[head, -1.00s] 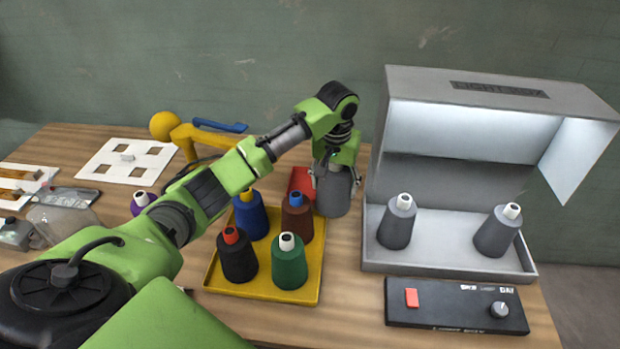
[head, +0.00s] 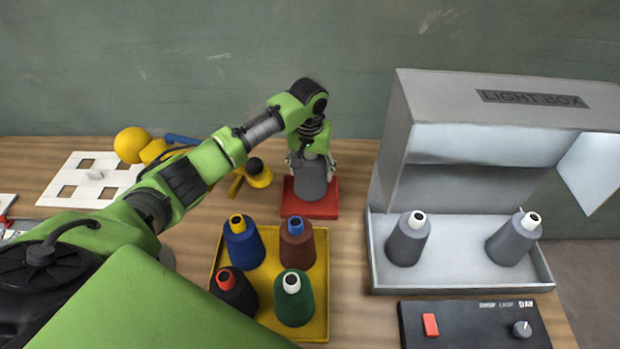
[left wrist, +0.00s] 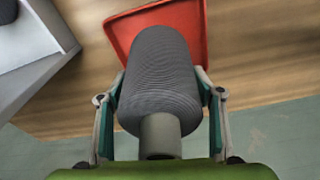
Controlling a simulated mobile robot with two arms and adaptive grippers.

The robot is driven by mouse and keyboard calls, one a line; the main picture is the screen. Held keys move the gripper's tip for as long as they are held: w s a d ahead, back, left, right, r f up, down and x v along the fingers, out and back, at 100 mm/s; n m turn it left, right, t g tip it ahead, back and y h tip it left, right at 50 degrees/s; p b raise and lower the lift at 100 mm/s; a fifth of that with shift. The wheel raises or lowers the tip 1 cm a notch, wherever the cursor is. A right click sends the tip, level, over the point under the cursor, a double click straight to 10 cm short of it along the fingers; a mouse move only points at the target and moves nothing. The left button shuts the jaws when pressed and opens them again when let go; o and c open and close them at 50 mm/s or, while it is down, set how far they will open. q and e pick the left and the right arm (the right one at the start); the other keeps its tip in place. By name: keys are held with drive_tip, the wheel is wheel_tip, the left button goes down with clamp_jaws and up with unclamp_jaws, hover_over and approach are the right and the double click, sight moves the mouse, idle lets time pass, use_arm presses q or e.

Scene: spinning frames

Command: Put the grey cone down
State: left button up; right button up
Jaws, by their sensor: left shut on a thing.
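The grey cone (head: 310,181) is upright over the red tray (head: 328,208) behind the yellow tray. My left gripper (head: 311,170) is shut on it from above. In the left wrist view the grey cone (left wrist: 160,75) sits between the two fingers of my left gripper (left wrist: 160,105), with the red tray (left wrist: 196,22) beyond its far end. I cannot tell whether the cone's base touches the tray. My right gripper is not in view.
The yellow tray (head: 322,328) holds several coloured cones. The light box (head: 395,150) at the right holds two other grey cones (head: 408,240) (head: 513,240). A control panel (head: 470,325) lies in front of it. A yellow object (head: 258,177) stands left of the red tray.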

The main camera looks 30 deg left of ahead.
sight(309, 155)
use_arm(q)
drive_tip(key=shift+w+a+f, duration=0.15)
drive_tip(key=shift+a+f, duration=0.05)
drive_tip(key=shift+f, duration=0.8)
wheel_tip(309, 155, down, 2)
drive_tip(key=shift+f+p, duration=0.2)
drive_tip(key=shift+p, duration=0.15)
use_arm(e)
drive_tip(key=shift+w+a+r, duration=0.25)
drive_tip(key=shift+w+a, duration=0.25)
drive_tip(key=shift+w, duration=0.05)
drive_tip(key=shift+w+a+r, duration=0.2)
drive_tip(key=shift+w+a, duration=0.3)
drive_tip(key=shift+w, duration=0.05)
use_arm(q)
drive_tip(key=o, duration=1.3)
drive_tip(key=shift+f, duration=0.2)
drive_tip(key=shift+o, duration=1.4)
drive_tip(key=shift+r, duration=0.15)
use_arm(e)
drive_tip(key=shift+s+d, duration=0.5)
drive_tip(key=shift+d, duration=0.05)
